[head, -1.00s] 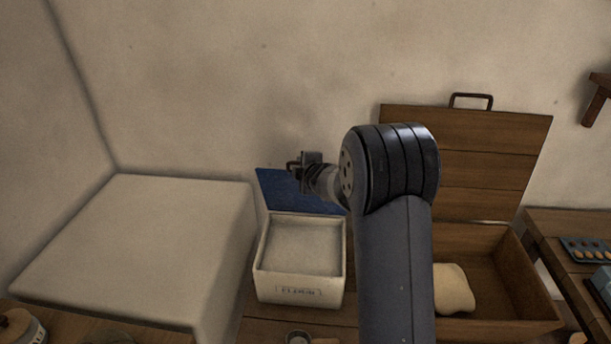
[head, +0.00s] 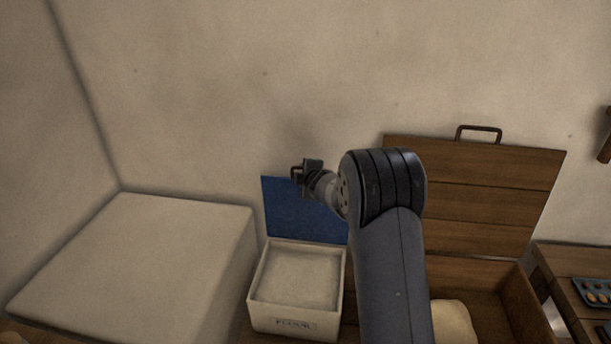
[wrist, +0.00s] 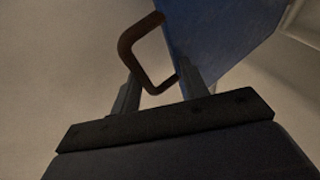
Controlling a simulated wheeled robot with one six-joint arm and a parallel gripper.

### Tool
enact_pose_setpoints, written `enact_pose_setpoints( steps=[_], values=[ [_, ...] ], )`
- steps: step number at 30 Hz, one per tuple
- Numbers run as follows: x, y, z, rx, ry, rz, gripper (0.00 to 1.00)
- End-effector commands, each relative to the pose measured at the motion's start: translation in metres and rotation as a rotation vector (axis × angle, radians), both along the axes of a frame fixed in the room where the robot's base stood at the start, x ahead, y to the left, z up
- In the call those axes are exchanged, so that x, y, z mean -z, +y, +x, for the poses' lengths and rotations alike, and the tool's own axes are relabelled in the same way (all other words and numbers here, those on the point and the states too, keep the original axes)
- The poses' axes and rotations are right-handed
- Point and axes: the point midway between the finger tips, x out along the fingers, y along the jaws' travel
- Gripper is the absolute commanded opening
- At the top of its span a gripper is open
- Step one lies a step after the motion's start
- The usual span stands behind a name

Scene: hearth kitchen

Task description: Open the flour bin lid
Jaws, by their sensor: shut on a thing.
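The flour bin (head: 296,322) is a white box with a FLOUR label, low in the middle of the head view. Its blue lid (head: 292,215) stands raised at the bin's back edge, near the wall, and the bin's pale inside shows. My gripper (head: 297,174) is at the top edge of the lid. In the wrist view my gripper (wrist: 160,85) is shut on the brown lid handle (wrist: 128,45), a bent loop on the blue lid (wrist: 215,35). My arm hides the right part of the lid in the head view.
A wooden chest (head: 515,310) with its plank lid (head: 480,190) standing open is to the right, a pale sack (head: 452,322) inside. A large white block (head: 130,250) stands left of the bin. A table with a blue tray (head: 594,291) is at the far right. The wall is close behind.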

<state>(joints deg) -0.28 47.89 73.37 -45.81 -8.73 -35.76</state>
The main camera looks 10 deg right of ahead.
Motion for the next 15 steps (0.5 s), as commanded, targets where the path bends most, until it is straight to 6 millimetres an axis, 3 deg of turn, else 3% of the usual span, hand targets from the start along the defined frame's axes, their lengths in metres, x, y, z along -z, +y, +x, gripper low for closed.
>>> enact_pose_setpoints(
  steps=[1, 3, 4, 7, 15],
  values=[
    [0.0132, -0.0011, -0.0031, 0.003, 0.023, -0.005, 0.02],
    [0.0132, -0.0012, -0.0032, 0.002, 0.024, -0.006, 0.02],
    [0.0133, -0.0012, -0.0033, 0.003, 0.024, -0.007, 0.41],
    [0.0134, -0.0013, -0.0033, 0.003, 0.024, -0.007, 0.33],
    [0.0119, -0.0014, -0.0051, 0.003, 0.023, -0.004, 0.33]
  ],
)
